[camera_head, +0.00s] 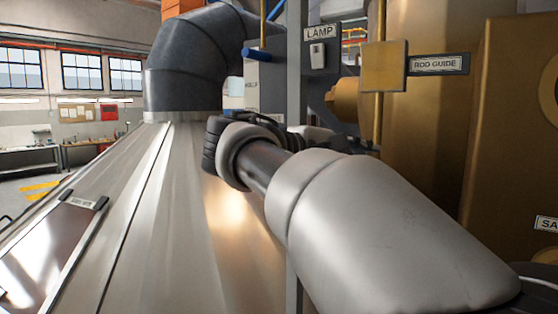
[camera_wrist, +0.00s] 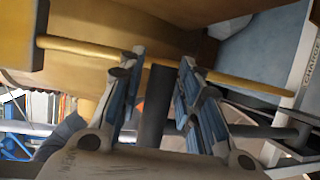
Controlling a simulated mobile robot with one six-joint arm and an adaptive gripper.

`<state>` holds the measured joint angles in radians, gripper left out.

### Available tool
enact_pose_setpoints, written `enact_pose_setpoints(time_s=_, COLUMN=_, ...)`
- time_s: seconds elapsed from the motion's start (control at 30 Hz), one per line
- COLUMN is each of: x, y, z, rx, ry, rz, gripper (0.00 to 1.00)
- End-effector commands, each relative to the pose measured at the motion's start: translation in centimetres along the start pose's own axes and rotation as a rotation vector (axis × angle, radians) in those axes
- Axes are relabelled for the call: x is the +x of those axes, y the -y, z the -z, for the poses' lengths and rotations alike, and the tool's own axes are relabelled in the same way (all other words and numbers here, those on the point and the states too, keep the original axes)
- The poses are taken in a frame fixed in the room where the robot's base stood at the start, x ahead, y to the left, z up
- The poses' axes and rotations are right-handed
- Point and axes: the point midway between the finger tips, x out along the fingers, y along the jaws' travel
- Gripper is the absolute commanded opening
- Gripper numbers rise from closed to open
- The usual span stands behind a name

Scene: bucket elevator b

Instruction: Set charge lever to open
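In the wrist view the two blue-padded fingers of my gripper (camera_wrist: 161,60) stand apart. A dark grey round bar (camera_wrist: 153,108) shows between them, possibly the charge lever's handle. It looks close to the left finger, with a gap to the right one; I cannot tell whether it touches. A partly cut-off sign reading "CHARGE" (camera_wrist: 312,65) is at the right edge, on a pale frame. In the head view my arm covers the work area, and neither my gripper's fingers nor the lever can be made out.
A yellow rod (camera_wrist: 85,49) crosses just beyond my fingertips. In the head view a yellow block labelled "ROD GUIDE" (camera_head: 390,66), a "LAMP" switch box (camera_head: 318,52) and a large dark elbow duct (camera_head: 190,60) stand close to my arm. A metal casing (camera_head: 130,200) fills the lower left.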

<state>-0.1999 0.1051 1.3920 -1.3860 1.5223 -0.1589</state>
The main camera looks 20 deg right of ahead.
Motion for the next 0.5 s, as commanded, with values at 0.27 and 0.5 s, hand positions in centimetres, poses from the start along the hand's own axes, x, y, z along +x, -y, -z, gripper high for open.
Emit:
enact_pose_setpoints(time_s=0.27, x=3.2, y=0.0, z=0.0, rx=-0.001, ry=0.001, rz=0.001, gripper=0.32)
enact_pose_setpoints(time_s=0.5, x=3.5, y=0.1, z=0.0, rx=-0.001, ry=-0.001, rz=0.001, gripper=0.32)
